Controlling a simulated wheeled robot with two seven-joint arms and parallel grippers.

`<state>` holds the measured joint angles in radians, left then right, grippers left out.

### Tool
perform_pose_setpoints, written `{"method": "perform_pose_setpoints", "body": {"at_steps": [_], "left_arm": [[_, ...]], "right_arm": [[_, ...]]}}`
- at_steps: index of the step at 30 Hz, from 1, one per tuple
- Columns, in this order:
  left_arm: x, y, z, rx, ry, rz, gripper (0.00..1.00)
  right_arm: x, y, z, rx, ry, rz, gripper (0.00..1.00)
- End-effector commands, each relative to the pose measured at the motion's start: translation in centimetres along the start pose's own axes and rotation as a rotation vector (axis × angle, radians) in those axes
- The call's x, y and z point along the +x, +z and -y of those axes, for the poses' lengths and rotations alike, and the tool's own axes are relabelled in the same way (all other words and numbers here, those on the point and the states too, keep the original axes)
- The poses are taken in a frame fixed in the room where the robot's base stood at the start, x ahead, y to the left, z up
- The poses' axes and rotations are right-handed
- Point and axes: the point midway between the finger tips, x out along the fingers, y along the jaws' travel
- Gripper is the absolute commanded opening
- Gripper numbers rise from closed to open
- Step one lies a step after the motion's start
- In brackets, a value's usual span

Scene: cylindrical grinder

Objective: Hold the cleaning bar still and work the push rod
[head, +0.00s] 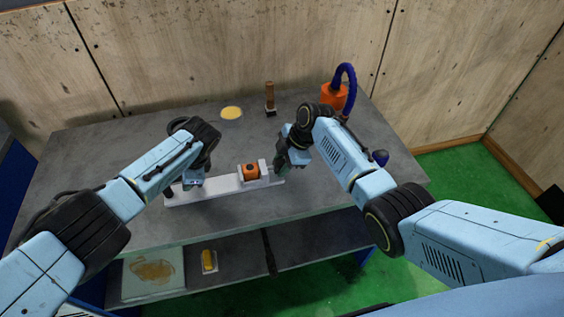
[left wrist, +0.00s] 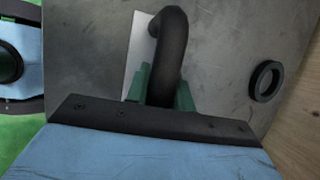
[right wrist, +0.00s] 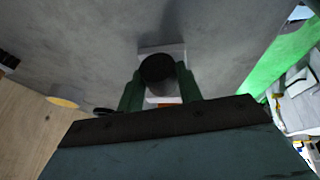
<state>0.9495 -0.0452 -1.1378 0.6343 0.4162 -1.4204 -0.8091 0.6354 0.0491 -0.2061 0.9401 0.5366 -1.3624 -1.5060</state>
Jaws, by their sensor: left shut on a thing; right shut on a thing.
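The cleaning bar (head: 215,190) is a long white bar lying on the grey table, with an orange round part (head: 250,172) in a white block near its right end. My left gripper (head: 193,186) is shut on its black curved handle (left wrist: 172,50), which stands between the green fingers in the left wrist view. My right gripper (head: 281,165) is at the bar's right end. In the right wrist view, its green fingers are shut on the round black end of the push rod (right wrist: 157,72), in front of the white block (right wrist: 172,50). The rod's shaft is hidden.
On the grey table (head: 110,160) stand a wooden-handled brush (head: 270,98), a yellow round patch (head: 231,113) and an orange container with a blue hose (head: 349,85). A lower shelf holds a tray (head: 150,290) and a yellow item (head: 208,261). A wooden wall closes the back.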

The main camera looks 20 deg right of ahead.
Motion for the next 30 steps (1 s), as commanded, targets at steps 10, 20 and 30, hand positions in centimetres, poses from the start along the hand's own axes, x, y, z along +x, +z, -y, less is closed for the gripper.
{"method": "perform_pose_setpoints", "body": {"at_steps": [10, 20, 30], "left_arm": [[0.1, 0.0, 0.0, 0.000, 0.001, -0.001, 0.00], [0.1, 0.2, 0.0, -0.001, 0.002, 0.002, 0.00], [0.1, 0.2, 0.0, -0.001, 0.002, 0.005, 0.00]], "right_arm": [[-1.2, 3.1, 0.0, 0.004, 0.000, 0.005, 0.00], [-1.8, 4.4, 0.0, 0.003, 0.000, 0.004, 0.00], [-1.7, 4.2, 0.0, 0.001, 0.000, 0.002, 0.58]]}}
